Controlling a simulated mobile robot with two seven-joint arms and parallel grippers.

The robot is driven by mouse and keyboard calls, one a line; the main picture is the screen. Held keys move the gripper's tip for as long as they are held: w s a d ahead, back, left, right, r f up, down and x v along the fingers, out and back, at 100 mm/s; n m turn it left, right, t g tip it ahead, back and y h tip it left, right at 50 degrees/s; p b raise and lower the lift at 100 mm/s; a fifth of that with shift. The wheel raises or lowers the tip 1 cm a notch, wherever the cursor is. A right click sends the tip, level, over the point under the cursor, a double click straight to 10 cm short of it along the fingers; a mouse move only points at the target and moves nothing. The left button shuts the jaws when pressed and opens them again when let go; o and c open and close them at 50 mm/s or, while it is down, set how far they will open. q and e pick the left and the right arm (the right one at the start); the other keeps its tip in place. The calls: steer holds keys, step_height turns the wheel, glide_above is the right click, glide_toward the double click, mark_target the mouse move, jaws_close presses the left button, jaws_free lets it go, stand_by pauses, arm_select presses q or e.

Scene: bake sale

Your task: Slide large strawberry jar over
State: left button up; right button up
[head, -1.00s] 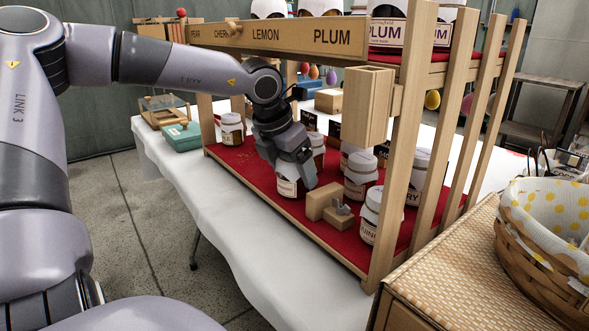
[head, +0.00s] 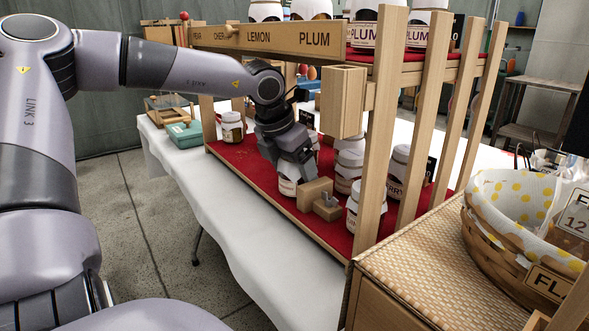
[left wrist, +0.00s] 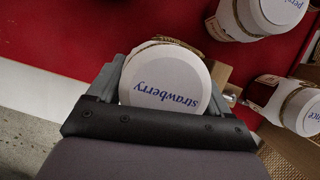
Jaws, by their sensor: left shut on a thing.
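The large strawberry jar (head: 287,186) stands upright on the red lower shelf (head: 245,163), partly hidden by my left gripper and a wooden block. My left gripper (head: 295,160) reaches down over it and is shut on it. In the left wrist view, its white lid (left wrist: 165,80) reads "strawberry" and sits between the two fingers (left wrist: 163,88). My right gripper is not in view.
A stepped wooden block (head: 314,193) stands just right of the held jar. Several white-lidded jars (head: 348,165) stand behind it. A wooden post (head: 378,140) and the upper shelf rail (head: 285,38) frame the space. Another jar (head: 232,128) stands at the far left.

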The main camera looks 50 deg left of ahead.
mark_target(284, 181)
arm_select(q)
steer(key=shift+d+f, duration=0.1)
steer(key=shift+d, duration=0.3)
steer(key=o, duration=1.3)
steer(key=shift+a+r+p, duration=0.25)
steer(key=shift+r+p, duration=0.1)
steer(key=shift+r, duration=0.3)
steer(key=shift+s, duration=0.75)
steer(key=shift+s+d, duration=0.15)
steer(key=shift+s, duration=1.05)
steer(key=shift+s+d, duration=0.2)
steer(key=shift+s, duration=1.95)
steer(key=shift+s+d, duration=0.15)
steer(key=shift+s, duration=1.95)
